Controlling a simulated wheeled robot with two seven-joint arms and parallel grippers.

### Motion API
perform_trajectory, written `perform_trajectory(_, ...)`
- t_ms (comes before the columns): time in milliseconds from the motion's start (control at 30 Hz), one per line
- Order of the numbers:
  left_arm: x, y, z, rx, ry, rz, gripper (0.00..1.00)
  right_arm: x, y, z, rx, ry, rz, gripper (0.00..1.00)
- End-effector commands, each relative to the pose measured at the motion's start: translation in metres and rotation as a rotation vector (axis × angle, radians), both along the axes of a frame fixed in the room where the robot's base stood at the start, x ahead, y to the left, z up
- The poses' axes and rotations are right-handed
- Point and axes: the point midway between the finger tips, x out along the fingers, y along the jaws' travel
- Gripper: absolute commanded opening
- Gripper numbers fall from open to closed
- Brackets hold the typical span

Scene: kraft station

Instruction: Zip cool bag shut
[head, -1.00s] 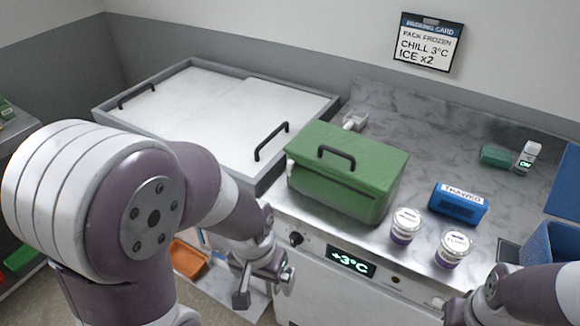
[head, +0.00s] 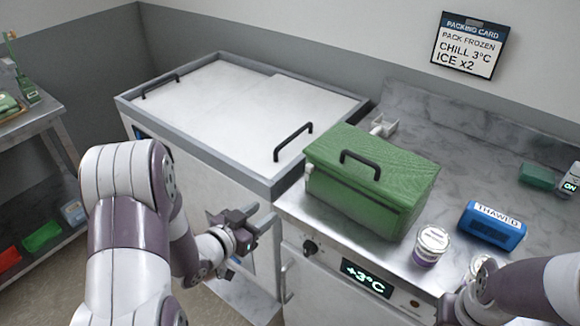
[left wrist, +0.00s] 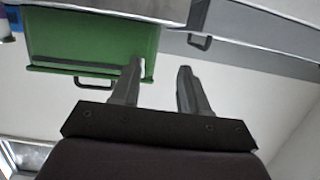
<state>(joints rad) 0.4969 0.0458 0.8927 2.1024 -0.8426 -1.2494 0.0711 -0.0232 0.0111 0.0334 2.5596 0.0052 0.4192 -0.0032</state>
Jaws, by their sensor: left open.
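The green cool bag (head: 365,205) stands on the counter with its lid (head: 400,165) down and a black handle on top. A small white tab (head: 308,168), seemingly the zip pull, is at the left end of its seam. My left gripper (head: 245,228) is open and empty, left of the bag and apart from it, in front of the chest freezer. In the left wrist view the bag (left wrist: 90,40) lies beyond my open fingers (left wrist: 160,70), with a white tab near one fingertip in the picture. My right gripper (head: 447,308) is at the lower right, mostly hidden by its arm.
The white freezer lids (head: 230,100) with black handles are at the left. Beside the bag stand a white-lidded tub (head: 431,245) and a blue THAWED pack (head: 492,225). A second tub (head: 482,264) is partly behind my right arm. A temperature display (head: 367,278) is below the counter edge.

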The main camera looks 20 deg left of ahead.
Motion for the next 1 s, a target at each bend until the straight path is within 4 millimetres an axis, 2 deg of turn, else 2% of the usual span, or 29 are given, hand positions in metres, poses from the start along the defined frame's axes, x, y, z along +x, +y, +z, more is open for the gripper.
perform_trajectory(33,0.002,-0.008,0.018,-0.031,-0.085,-0.04,0.45,0.0,0.0,0.001,0.0,0.0,0.0,0.24)
perform_trajectory(100,0.003,-0.016,0.04,-0.069,-0.182,-0.08,0.45,0.0,0.0,0.001,0.0,0.0,0.0,0.24)
perform_trajectory(200,0.007,-0.02,0.053,-0.095,-0.234,-0.091,0.45,0.0,0.0,0.002,0.0,0.0,0.0,0.24)
perform_trajectory(333,0.027,-0.031,0.054,-0.1,-0.237,-0.094,0.45,0.0,0.0,0.005,0.0,0.0,0.0,0.24)
perform_trajectory(500,0.07,-0.049,0.055,-0.098,-0.236,-0.093,0.45,0.0,0.0,0.011,0.0,0.0,0.0,0.24)
perform_trajectory(700,0.105,-0.064,0.054,-0.097,-0.236,-0.089,0.45,0.0,0.0,0.016,0.0,0.0,0.0,0.24)
perform_trajectory(833,0.116,-0.068,0.053,-0.098,-0.235,-0.088,0.45,0.0,0.0,0.016,0.0,0.0,0.0,0.24)
perform_trajectory(1000,0.119,-0.069,0.052,-0.098,-0.234,-0.086,0.45,0.0,0.0,0.016,0.0,0.0,0.0,0.24)
